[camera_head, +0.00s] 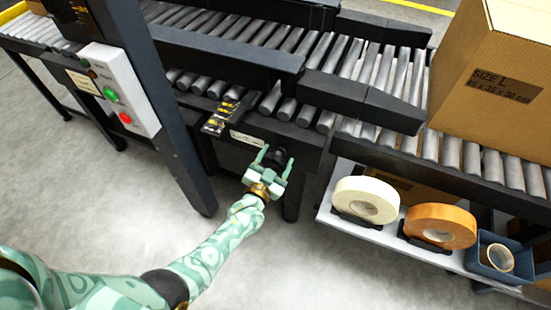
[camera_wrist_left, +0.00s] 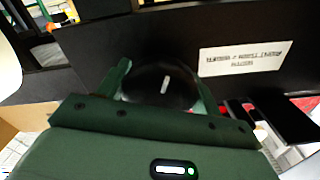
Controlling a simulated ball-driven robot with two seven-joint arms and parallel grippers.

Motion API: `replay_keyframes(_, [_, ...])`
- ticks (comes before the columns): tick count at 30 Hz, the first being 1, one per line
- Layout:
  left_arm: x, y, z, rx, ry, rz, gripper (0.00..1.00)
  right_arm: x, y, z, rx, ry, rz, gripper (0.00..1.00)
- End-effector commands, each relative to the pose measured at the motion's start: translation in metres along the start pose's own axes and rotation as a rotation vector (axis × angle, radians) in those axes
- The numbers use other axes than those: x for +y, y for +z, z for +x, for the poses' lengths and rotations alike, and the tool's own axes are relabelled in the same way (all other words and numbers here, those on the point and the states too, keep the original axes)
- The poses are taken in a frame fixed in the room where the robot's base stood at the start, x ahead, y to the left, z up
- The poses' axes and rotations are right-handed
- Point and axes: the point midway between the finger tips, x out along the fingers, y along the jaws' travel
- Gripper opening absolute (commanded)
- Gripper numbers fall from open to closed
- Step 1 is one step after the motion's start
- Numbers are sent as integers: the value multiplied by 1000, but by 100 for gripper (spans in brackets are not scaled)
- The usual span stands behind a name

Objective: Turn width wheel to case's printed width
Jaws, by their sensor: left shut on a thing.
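The width wheel (camera_head: 278,154) is a dark round knob on the front of the conveyor frame. In the left wrist view the wheel (camera_wrist_left: 150,88) has a white mark, tilted slightly off upright. My left gripper (camera_head: 274,162) is shut on the wheel, one finger on each side; the left wrist view shows the fingers (camera_wrist_left: 160,84) around it. The cardboard case (camera_head: 490,100) sits on the rollers at the right. Its print reads "SIZE L" above a line of dimensions in cm, too small to read surely. My right gripper is not in view.
A black scale plate with yellow markings (camera_head: 222,117) and a white label (camera_head: 248,139) are beside the wheel. A post carries a button box (camera_head: 118,90) at left. A shelf below right holds white tape (camera_head: 350,190), orange tape (camera_head: 455,215) and a blue bin (camera_head: 480,262).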

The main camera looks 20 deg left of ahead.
Motion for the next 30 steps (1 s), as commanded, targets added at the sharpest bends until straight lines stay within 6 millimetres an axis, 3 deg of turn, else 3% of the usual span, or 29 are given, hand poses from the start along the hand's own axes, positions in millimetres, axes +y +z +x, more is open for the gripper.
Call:
replay_keyframes(8, [2, 3, -2, -7, 5, 0, 42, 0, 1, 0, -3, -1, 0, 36])
replay_keyframes(9, [2, 3, -2, -7, 4, 0, 74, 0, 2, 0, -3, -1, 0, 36])
replay_keyframes(11, [2, 3, -2, -6, 4, -1, 87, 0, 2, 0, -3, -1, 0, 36])
replay_keyframes(22, [0, 0, -7, -2, 1, -1, 87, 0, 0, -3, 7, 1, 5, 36])
replay_keyframes(26, [-1, -4, -29, -1, 1, -1, 87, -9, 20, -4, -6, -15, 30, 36])
replay_keyframes(30, [-2, -5, -67, -1, 1, -2, 87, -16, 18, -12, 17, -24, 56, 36])
